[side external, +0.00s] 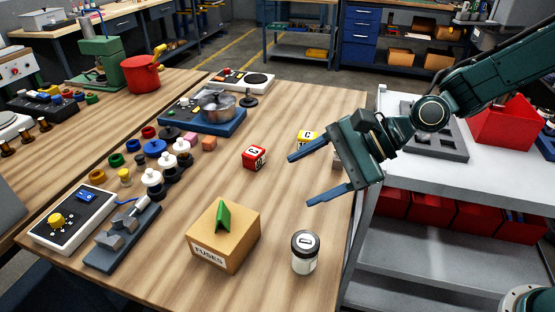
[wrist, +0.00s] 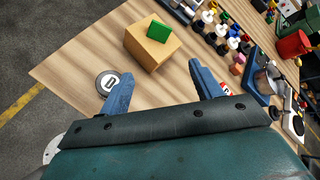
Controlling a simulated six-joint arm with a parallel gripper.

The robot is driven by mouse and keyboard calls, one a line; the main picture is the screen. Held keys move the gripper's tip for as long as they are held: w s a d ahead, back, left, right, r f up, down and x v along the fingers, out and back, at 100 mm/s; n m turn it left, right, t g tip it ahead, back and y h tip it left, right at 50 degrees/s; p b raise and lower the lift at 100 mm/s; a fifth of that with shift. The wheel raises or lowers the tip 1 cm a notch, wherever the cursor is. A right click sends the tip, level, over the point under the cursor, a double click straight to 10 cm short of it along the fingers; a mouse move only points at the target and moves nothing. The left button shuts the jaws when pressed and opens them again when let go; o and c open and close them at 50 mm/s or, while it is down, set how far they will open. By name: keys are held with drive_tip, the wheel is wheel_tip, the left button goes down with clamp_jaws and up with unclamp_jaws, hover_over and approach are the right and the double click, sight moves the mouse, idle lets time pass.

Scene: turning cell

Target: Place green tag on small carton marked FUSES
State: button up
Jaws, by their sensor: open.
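The small carton (side external: 222,249) marked FUSES stands near the front of the wooden table. The green tag (side external: 224,216) is on the carton's top face, tilted up rather than flat. In the wrist view the green tag (wrist: 158,31) also shows on top of the carton (wrist: 146,50). My gripper (side external: 298,179) is open and empty, to the right of and above the carton, with clear space between them. In the wrist view my gripper (wrist: 156,82) has its fingers apart, and the carton lies beyond them.
A red lettered block (side external: 254,157) and a yellow lettered block (side external: 307,140) lie behind. A grey fixture (side external: 124,237) and control box (side external: 73,219) are at left. Table between carton and blocks is clear.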

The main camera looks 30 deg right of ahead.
drive_tip(key=s+d+r+n+h, duration=0.4)
drive_tip(key=s+d+n, duration=0.3)
drive_tip(key=s+d, duration=0.3)
drive_tip(key=s+d+r+n+h, duration=0.4)
drive_tip(key=s+d+n+h, duration=0.2)
drive_tip(key=d, duration=0.8)
drive_tip(key=s+n, duration=0.2)
drive_tip(key=s, duration=0.2)
drive_tip(key=shift+s+d+t, duration=0.15)
drive_tip(key=shift+s+t, duration=0.15)
